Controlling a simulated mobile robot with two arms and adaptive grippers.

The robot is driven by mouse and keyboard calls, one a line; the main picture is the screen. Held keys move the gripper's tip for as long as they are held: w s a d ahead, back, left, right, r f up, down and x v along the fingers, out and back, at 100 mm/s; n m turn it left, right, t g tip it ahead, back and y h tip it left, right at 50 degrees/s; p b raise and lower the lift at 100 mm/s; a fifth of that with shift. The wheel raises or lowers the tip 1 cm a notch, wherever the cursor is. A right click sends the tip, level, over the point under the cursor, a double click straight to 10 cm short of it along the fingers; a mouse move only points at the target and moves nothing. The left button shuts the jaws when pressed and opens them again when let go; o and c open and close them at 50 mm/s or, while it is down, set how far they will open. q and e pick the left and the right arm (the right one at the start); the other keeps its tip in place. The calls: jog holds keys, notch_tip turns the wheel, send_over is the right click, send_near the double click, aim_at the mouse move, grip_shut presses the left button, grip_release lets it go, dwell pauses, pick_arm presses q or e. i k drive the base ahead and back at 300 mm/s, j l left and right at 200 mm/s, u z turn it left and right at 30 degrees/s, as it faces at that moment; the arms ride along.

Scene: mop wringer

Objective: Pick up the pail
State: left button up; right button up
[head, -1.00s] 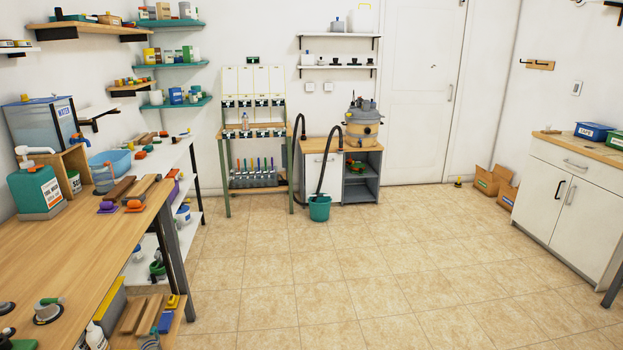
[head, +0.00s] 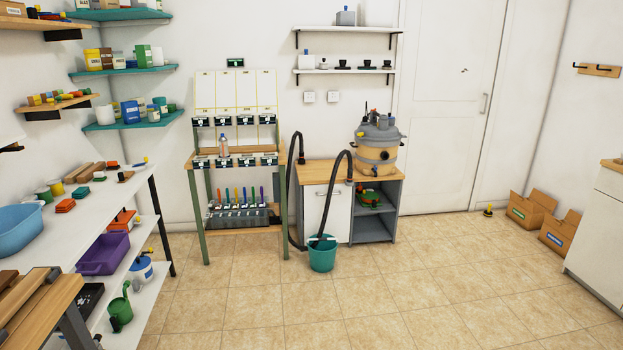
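A teal pail (head: 321,259) stands upright on the tiled floor in front of the low cabinet. The end of a black hose (head: 334,190) reaches down to the pail's mouth; a light-coloured piece shows at its rim. The pail's inside is mostly hidden. Neither of my grippers is in view.
Open floor (head: 290,312) lies before the pail. The cabinet (head: 389,226), carrying a grey vacuum-like machine (head: 378,146), stands behind it. A tool rack (head: 205,243) is to its left. White shelving (head: 60,236) runs along the left; cardboard boxes (head: 531,213) sit at the right.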

aim_at(321, 258)
jog(key=i, duration=1.9)
jog(key=i+u, duration=0.1)
jog(key=i, duration=0.85)
jog(key=i+l, duration=0.15)
jog(key=i, duration=0.8)
jog(key=i+l, duration=0.1)
jog(key=i, duration=0.85)
jog(key=j+u, duration=0.05)
